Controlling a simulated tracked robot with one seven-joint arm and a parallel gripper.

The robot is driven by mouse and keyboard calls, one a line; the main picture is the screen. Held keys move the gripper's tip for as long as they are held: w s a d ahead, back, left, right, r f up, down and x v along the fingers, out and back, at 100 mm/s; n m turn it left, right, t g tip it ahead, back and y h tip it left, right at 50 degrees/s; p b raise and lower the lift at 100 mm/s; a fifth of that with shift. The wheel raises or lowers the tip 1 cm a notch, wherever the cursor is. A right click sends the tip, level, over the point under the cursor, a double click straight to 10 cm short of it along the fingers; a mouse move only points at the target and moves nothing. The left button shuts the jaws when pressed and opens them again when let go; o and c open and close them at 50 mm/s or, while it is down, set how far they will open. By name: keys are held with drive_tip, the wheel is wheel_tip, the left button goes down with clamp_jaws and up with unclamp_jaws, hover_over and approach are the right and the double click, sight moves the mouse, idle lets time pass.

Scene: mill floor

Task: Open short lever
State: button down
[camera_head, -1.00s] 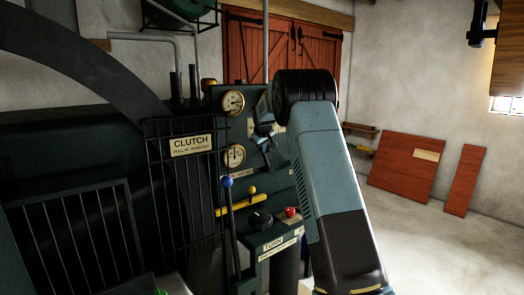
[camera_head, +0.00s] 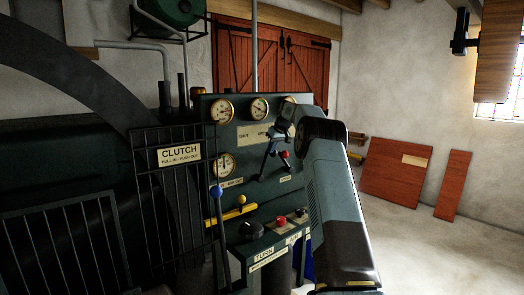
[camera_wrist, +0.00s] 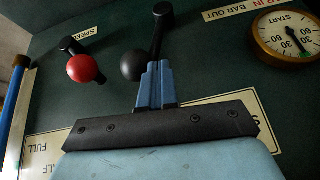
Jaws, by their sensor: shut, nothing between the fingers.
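A dark green control panel (camera_head: 245,165) carries the levers. A short black lever with a red knob (camera_head: 285,154) is on it, with the same knob in the wrist view (camera_wrist: 83,68) beside a SPEED label. Just left of it in the head view is a longer black lever (camera_head: 268,160). Its black ball knob (camera_wrist: 132,65) is close by my fingertips in the wrist view. My gripper (camera_wrist: 158,72) is shut and empty, its blue fingers over the lower part of this lever's arm; contact cannot be told. Which lever is the short one is not labelled.
A caged CLUTCH guard (camera_head: 180,220) stands left. Gauges (camera_head: 222,110) line the top. Open floor (camera_head: 430,240) lies right.

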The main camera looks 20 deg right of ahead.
drive_tip(key=shift+w+d+f, duration=0.15)
drive_tip(key=shift+w+d, duration=0.1)
drive_tip(key=shift+d, duration=1.45)
drive_tip(key=s+a+r, duration=0.2)
drive_tip(key=a+r, duration=0.1)
drive_tip(key=a, duration=0.1)
drive_tip(key=s+d+r, duration=0.3)
drive_tip(key=d+r, duration=0.1)
drive_tip(key=r, duration=0.3)
drive_tip(key=shift+d+r, duration=0.25)
